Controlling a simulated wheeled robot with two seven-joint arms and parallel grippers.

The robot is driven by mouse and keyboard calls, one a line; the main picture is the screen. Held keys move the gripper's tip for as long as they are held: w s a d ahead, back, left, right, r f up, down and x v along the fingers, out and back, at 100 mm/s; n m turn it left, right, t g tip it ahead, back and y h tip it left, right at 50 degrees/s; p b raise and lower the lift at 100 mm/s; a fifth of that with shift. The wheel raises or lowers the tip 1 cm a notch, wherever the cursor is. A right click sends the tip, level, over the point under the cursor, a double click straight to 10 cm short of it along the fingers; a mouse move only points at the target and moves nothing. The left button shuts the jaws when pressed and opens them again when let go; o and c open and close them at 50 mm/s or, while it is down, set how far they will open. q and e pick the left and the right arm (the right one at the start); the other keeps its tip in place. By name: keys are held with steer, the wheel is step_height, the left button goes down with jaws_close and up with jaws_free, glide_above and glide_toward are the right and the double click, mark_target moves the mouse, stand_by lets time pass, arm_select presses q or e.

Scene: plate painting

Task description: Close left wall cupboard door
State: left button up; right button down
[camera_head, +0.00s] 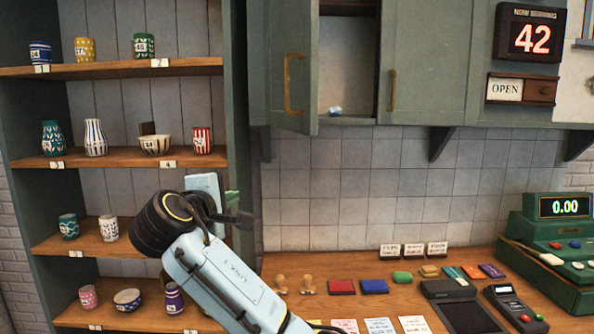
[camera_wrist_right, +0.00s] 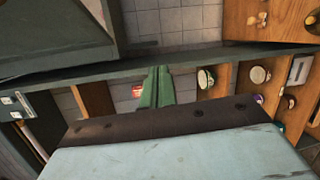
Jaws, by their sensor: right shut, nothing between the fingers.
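The left wall cupboard door (camera_head: 288,65) is green with a brass handle (camera_head: 292,84). My right gripper (camera_head: 233,198) is below and left of the door, in front of the shelf unit's right side, apart from the door. Its green fingers (camera_wrist_right: 155,88) are together and empty in the right wrist view. My left gripper is in neither view.
The right cupboard door (camera_head: 430,60) is closed. A small pale thing (camera_head: 336,111) lies inside the cupboard. An open shelf unit (camera_head: 115,158) with cups and vases stands left. The counter (camera_head: 300,266) holds stamps, ink pads and a till (camera_head: 556,245). The tiled wall under the cupboard is clear.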

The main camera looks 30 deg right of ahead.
steer(key=s+r+m+g+h+p, duration=0.1)
steer(key=s+r+m+h, duration=0.1)
steer(key=s+r, duration=0.5)
steer(key=s+r+m+h, duration=0.15)
steer(key=s+r, duration=0.25)
steer(key=r, duration=0.7)
steer(key=p, duration=0.5)
glide_toward(306, 103)
steer(key=x, duration=0.5)
steer(key=shift+w+a+r, duration=0.1)
steer(key=shift+w+a, duration=0.15)
steer(key=shift+w, duration=0.15)
steer(key=shift+s+d, duration=0.15)
steer(key=shift+d, duration=0.4)
